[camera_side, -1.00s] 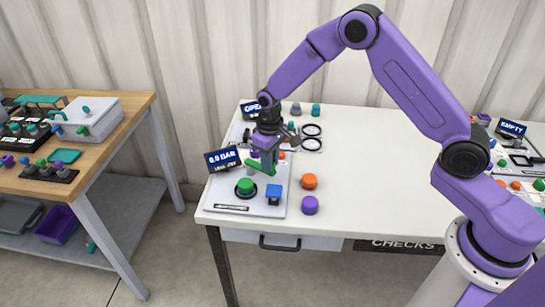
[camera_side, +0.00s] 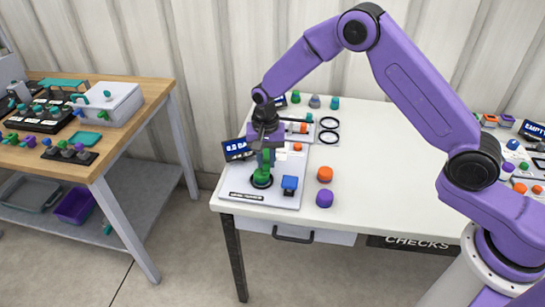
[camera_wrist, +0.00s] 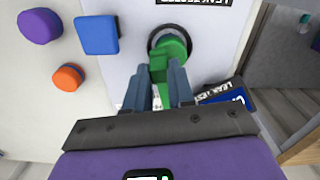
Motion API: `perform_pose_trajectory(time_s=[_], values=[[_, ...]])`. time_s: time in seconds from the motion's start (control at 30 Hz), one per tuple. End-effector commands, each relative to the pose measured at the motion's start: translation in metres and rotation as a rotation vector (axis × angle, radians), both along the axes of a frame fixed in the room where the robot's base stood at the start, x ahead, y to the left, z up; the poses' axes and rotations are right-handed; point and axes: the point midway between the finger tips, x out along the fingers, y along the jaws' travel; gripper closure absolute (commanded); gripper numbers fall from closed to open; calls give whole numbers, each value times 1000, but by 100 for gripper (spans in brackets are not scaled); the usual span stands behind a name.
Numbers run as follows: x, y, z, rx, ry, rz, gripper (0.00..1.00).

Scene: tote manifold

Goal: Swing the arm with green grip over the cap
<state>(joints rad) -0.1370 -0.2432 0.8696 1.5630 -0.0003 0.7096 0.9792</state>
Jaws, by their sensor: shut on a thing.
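The green cap (camera_side: 261,181) sits in a dark ring on the light board near the table's front left corner. It also shows in the wrist view (camera_wrist: 176,45), partly covered by the green grip. My gripper (camera_side: 265,157) points down just above the cap. A green bar (camera_wrist: 164,95) runs back between the fingers. Whether the grip touches the cap, I cannot tell. The arm's pivot is hidden.
A blue block (camera_side: 289,185) stands on the board right of the cap. An orange knob (camera_side: 325,174) and a purple knob (camera_side: 325,198) are on the table farther right. A small display (camera_side: 238,149) stands at the board's left edge. The table's middle is clear.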

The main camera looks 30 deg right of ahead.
Motion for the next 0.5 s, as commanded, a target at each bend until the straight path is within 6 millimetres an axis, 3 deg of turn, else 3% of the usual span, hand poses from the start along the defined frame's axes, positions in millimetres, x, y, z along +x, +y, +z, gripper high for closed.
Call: perform_pose_trajectory(time_s=[0.5], values=[[9,12,1,2,-1,-196,100]])
